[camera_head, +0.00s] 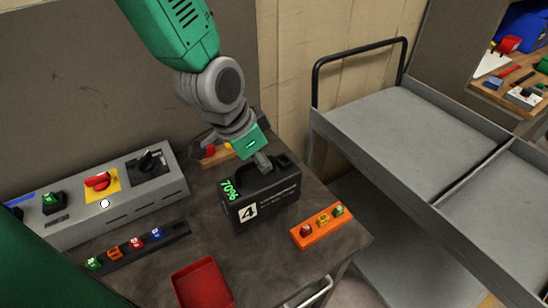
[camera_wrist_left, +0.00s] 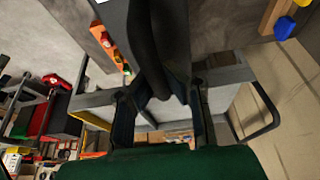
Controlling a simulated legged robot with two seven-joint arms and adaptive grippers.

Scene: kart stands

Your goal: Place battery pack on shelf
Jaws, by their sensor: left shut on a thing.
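The black battery pack (camera_head: 262,207), marked with a 4 and a green 70% readout, stands upright on the dark worktop, or so close to it that I cannot tell a gap. My left gripper (camera_head: 263,163) is above it, shut on its top handle. In the left wrist view the dark handle (camera_wrist_left: 160,45) runs between my left gripper's fingers (camera_wrist_left: 163,112). A grey cart (camera_head: 400,120) with flat, walled trays stands at the right; its upper trays are empty. I cannot tell whether these are the shelf. My right gripper is not in view.
An orange block (camera_head: 320,227) with coloured buttons lies right of the pack. A red tray (camera_head: 203,284) is in front. A grey switch box (camera_head: 110,196) and a dark button strip (camera_head: 138,247) are at left. The cart's black handle (camera_head: 358,55) rises at its left end.

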